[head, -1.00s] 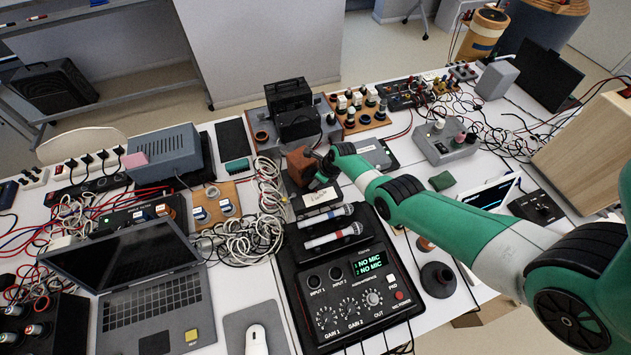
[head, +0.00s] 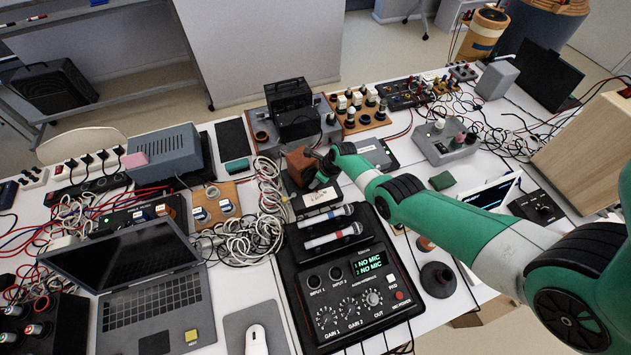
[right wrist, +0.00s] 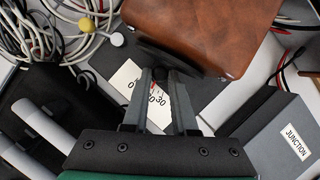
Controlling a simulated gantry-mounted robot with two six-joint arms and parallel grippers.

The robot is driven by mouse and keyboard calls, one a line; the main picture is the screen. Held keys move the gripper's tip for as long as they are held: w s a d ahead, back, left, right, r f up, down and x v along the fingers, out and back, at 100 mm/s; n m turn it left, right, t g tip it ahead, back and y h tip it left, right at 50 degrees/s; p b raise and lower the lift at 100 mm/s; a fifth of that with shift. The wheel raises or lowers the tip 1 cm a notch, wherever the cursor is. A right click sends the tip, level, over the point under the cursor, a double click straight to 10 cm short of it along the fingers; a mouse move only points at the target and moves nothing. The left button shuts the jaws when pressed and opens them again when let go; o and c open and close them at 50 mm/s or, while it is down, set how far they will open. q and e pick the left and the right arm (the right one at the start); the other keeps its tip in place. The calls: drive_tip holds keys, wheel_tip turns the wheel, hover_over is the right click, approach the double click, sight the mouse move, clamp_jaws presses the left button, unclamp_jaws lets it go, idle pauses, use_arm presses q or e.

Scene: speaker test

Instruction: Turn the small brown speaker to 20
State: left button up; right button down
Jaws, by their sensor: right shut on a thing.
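The small brown speaker (head: 297,165) stands mid-table behind the audio mixer. In the right wrist view its brown wood-like body (right wrist: 205,28) fills the top, with a dark round part at its lower edge. My right gripper (right wrist: 162,76) is shut on a dark part of the speaker, just below that round part. It also shows in the head view (head: 319,174), at the speaker's right side. A white scale card (right wrist: 138,88) lies below the fingers; 0 and 30 are readable, a number between is partly hidden, and a red mark shows near it. My left gripper is out of view.
The audio mixer (head: 345,295) with two microphones stands in front of the speaker. White cables (head: 250,225) lie to its left. A grey junction box (right wrist: 283,140) is close on the right. A black device (head: 290,110) stands behind.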

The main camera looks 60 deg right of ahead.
drive_tip(key=shift+s+d+n, duration=0.15)
drive_tip(key=shift+d+n, duration=0.05)
drive_tip(key=shift+n, duration=0.1)
drive_tip(key=c, duration=1)
unclamp_jaws()
